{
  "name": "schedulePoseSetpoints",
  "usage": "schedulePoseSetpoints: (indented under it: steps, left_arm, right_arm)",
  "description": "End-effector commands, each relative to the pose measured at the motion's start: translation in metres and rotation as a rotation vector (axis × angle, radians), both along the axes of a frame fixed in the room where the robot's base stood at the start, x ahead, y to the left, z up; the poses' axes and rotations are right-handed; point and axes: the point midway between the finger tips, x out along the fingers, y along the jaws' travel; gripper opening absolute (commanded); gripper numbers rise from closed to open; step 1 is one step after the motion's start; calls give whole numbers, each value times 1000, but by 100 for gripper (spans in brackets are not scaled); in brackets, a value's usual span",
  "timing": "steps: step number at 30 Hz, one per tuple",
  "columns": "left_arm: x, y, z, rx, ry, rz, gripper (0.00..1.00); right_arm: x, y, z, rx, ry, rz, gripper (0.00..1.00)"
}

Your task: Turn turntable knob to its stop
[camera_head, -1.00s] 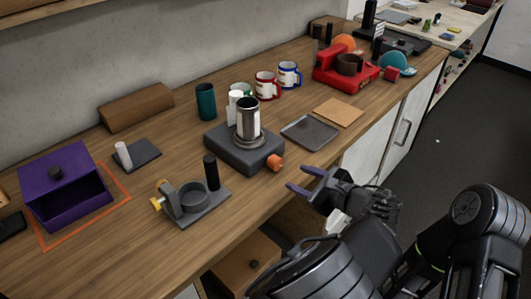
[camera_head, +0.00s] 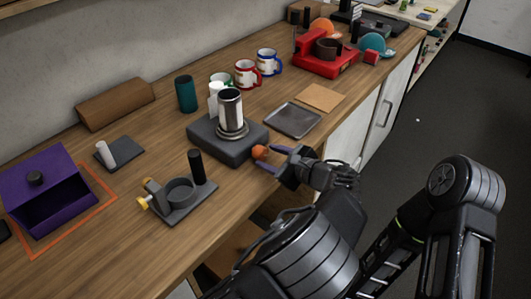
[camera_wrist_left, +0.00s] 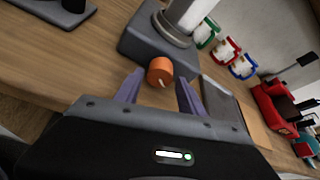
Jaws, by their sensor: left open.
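The turntable is a dark grey box (camera_head: 213,140) with a metal cylinder (camera_head: 230,108) upright on a round plate on top. Its orange knob (camera_head: 260,152) sticks out of the side facing me. In the left wrist view the knob (camera_wrist_left: 160,70) shows a pale mark on its lower face. My left gripper (camera_head: 268,158) is open at the knob, with one purple finger on each side of it. In the left wrist view the fingers (camera_wrist_left: 160,88) stand apart with the knob between and just beyond their tips; I cannot tell whether they touch it. My right gripper is not in view.
A grey tray (camera_head: 292,120) lies right of the turntable. A grey stand with a black post (camera_head: 196,167) is at front left. Mugs (camera_head: 246,75) and a teal cup (camera_head: 186,94) stand behind. A purple open-drawer box (camera_head: 50,190) is at left.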

Motion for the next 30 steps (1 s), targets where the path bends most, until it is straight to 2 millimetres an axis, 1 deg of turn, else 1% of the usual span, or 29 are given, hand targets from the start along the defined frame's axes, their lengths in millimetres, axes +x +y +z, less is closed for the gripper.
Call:
schedulePoseSetpoints:
  steps: [3, 6, 14, 17, 30]
  left_arm:
    - [10, 10, -4, 1, 1, 1, 47]
    - [14, 14, -7, 1, 0, -1, 47]
    - [15, 15, -9, -1, 0, -1, 47]
    - [15, 15, -9, -1, 0, -1, 40]
    - [15, 15, -8, -1, 0, -1, 4]
  right_arm:
    - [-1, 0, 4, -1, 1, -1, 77]
    - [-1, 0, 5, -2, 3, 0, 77]
    - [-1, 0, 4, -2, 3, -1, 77]
    - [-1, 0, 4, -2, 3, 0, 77]
    - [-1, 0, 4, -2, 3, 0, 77]
